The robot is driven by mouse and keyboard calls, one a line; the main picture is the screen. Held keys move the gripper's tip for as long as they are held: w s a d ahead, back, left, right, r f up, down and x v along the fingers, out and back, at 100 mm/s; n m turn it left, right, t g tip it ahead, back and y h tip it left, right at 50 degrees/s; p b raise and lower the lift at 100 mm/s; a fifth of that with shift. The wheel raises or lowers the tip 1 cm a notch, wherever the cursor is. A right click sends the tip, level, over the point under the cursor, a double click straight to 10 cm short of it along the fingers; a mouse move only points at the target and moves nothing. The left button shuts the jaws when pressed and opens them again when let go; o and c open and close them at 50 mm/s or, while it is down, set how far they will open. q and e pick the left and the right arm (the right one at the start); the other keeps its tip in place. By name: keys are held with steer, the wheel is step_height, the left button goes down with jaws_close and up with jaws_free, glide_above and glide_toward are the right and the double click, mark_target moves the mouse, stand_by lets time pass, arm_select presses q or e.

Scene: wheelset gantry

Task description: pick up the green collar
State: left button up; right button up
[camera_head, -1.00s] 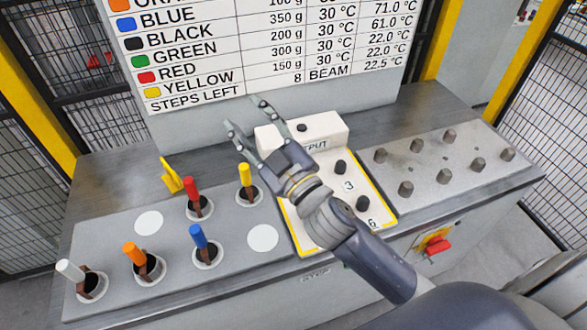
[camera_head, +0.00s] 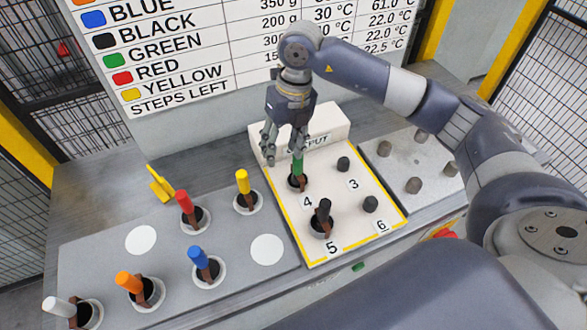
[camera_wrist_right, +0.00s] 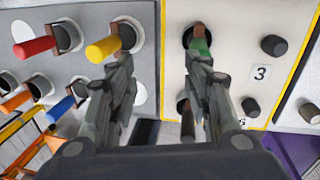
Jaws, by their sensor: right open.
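The green collar (camera_head: 298,165) stands upright on a dark holder at position 4 of the white, yellow-edged output plate (camera_head: 345,232). In the right wrist view the green collar (camera_wrist_right: 200,43) shows just at the tip of the right-hand finger, off to one side of the gap between the fingers (camera_wrist_right: 163,62). I cannot tell whether they touch. My left gripper is not in view.
A black collar (camera_head: 323,213) stands at position 5, close in front of the green one. Dark pegs (camera_head: 343,164) mark other positions. The grey plate (camera_head: 110,275) to the left carries white, orange, blue, red and yellow collars. A lettered board stands behind.

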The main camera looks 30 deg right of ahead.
mark_target(298, 165)
steer(key=shift+m+h, duration=0.4)
steer(key=shift+h, duration=0.5)
steer(key=d, duration=0.4)
steer(key=shift+w+d+r, duration=0.2)
steer(key=shift+w+r, duration=0.15)
steer(key=shift+r, duration=0.05)
step_height(298, 165, down, 4)
steer(key=shift+d+f+p, duration=0.15)
steer(key=shift+f+p, duration=0.1)
steer(key=shift+p, duration=0.55)
steer(key=shift+f, duration=0.3)
steer(key=f+p, duration=0.2)
steer(key=f, duration=0.1)
steer(key=f+p, duration=0.1)
steer(key=shift+s+a+f, duration=0.1)
steer(key=shift+a+f, duration=0.2)
steer(key=shift+a, duration=0.05)
steer(key=shift+f, duration=0.4)
steer(key=shift+r, duration=0.1)
jaws_close()
